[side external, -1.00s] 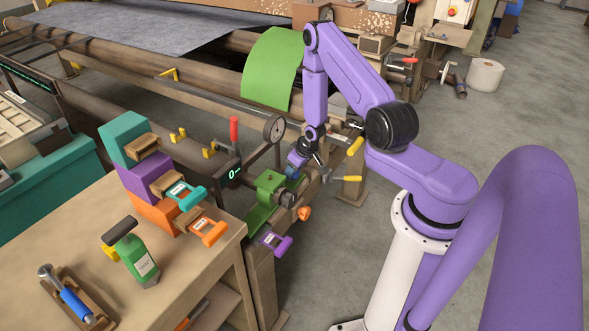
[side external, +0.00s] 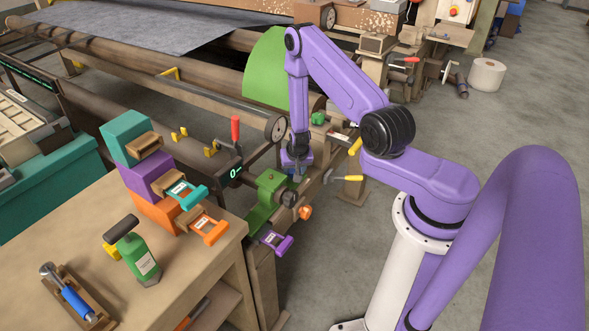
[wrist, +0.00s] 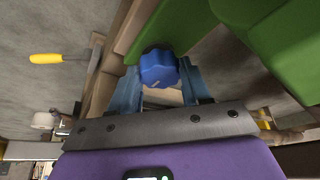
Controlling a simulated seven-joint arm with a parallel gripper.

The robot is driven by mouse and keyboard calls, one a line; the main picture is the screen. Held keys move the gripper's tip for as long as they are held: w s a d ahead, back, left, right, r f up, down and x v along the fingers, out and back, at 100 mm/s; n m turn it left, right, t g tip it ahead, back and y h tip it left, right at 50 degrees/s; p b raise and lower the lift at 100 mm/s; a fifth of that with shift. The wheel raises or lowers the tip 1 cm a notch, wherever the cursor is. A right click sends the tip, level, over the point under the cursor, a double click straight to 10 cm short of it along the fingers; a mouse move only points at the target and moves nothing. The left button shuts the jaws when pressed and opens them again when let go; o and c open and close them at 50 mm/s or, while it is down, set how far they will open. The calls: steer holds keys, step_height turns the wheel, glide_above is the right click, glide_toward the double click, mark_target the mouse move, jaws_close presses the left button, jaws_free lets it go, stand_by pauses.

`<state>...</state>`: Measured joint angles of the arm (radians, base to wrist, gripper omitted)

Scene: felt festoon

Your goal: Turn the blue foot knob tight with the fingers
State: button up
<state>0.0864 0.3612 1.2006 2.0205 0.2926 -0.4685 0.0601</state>
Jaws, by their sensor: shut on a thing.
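The blue foot knob (wrist: 158,68) is a lobed knob at the top centre of the wrist view, beside a green part. My gripper (wrist: 160,84) has its two blue fingers on either side of it, shut on it. In the side view my gripper (side external: 297,168) points down beside the green bracket (side external: 266,196) on the machine's front rail. There the knob is largely hidden by my gripper. The fingertip contact is partly hidden behind the knob in the wrist view.
A yellow-handled lever (side external: 350,178) sticks out to the right of my gripper. A round gauge (side external: 275,129) and a red-handled lever (side external: 235,130) stand to the left. An orange knob (side external: 305,212) and a purple-handled clamp (side external: 275,241) lie below. The floor to the right is open.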

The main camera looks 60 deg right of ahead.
stand_by(0.5)
steer(key=o, duration=1.1)
steer(key=shift+c, duration=0.2)
steer(key=shift+r, duration=0.1)
steer(key=v, duration=1.7)
steer(key=shift+r, duration=0.15)
